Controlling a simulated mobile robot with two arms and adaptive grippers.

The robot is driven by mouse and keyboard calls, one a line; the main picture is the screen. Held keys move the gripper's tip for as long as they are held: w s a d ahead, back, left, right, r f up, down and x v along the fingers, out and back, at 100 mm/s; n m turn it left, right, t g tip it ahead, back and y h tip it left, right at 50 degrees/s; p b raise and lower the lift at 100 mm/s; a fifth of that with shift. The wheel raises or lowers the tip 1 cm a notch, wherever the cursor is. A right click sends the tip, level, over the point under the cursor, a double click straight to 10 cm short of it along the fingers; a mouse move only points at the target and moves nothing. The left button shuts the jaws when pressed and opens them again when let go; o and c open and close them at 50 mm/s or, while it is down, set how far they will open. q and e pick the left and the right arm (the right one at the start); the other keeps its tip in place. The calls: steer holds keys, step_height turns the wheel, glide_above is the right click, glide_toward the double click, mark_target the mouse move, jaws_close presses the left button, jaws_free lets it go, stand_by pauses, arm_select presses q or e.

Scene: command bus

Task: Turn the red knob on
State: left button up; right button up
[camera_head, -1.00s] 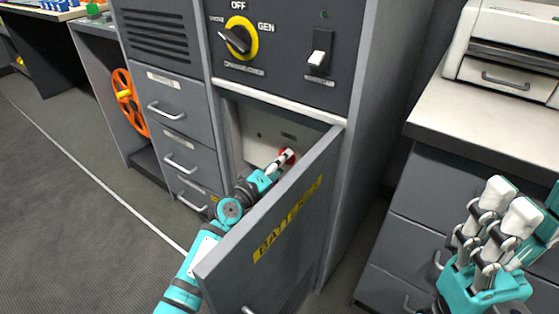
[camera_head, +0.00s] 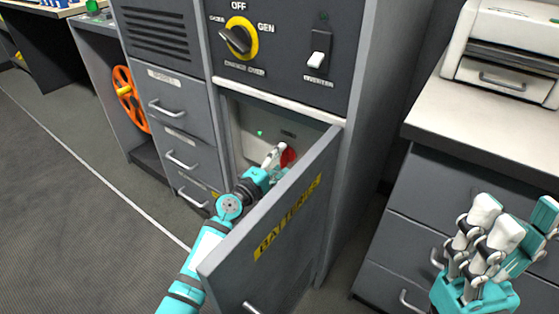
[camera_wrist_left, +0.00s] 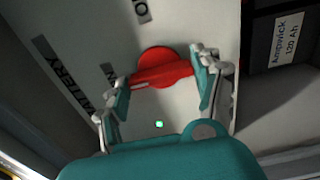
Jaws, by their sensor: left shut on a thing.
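The red knob (camera_wrist_left: 160,66) sits on a pale panel inside the battery compartment. It also shows in the head view (camera_head: 289,156), partly hidden by my gripper. In the left wrist view its bar lies nearly level, with a slight tilt. My left gripper (camera_wrist_left: 163,80) is shut on the knob's bar, with one finger at each end. In the head view this gripper (camera_head: 276,158) reaches in behind the open door. A small green light (camera_wrist_left: 159,125) glows on the panel. My right gripper (camera_head: 490,225) is open and empty at the lower right.
The grey door marked BATTERIES (camera_head: 285,230) stands open just right of my left arm. A black battery with an "Ampwick" label (camera_wrist_left: 288,38) is beside the panel. Above are a yellow-ringed selector (camera_head: 239,38) and a white switch (camera_head: 318,59). A counter (camera_head: 490,115) stands at right.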

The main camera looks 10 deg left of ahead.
arm_select(q)
steer(key=o, duration=1.2)
steer(key=v, duration=1.2)
steer(key=shift+f, duration=0.1)
